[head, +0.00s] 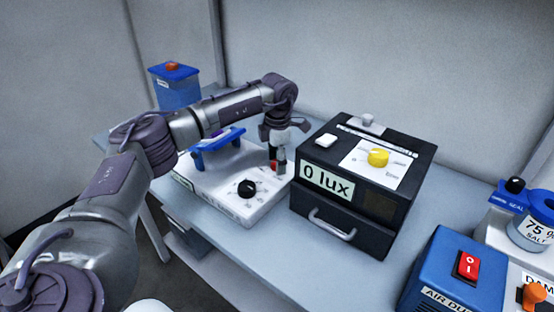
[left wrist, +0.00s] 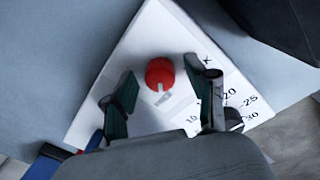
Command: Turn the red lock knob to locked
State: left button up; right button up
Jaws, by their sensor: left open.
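The red lock knob (left wrist: 160,73) sits on the white panel of a device (left wrist: 145,40) in the left wrist view. A small pale mark lies just below the knob; I cannot read it. My left gripper (left wrist: 159,68) is open, with one finger on each side of the knob and a visible gap to it on both sides. In the head view my left gripper (head: 277,163) points down at the back right of the white device (head: 207,194), largely hiding the red knob. My right gripper is not in view.
A black dial (head: 247,188) and a blue clamp-like part (head: 217,152) are on the white device. A black "0 lux" box (head: 380,226) with a yellow knob (head: 378,157) stands close on the right. Further right is a blue air-duster box (head: 440,270). Bare table (head: 270,258) lies in front.

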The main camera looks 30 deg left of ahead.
pick_arm(q)
jog(key=shift+c, duration=0.3)
grip_shut()
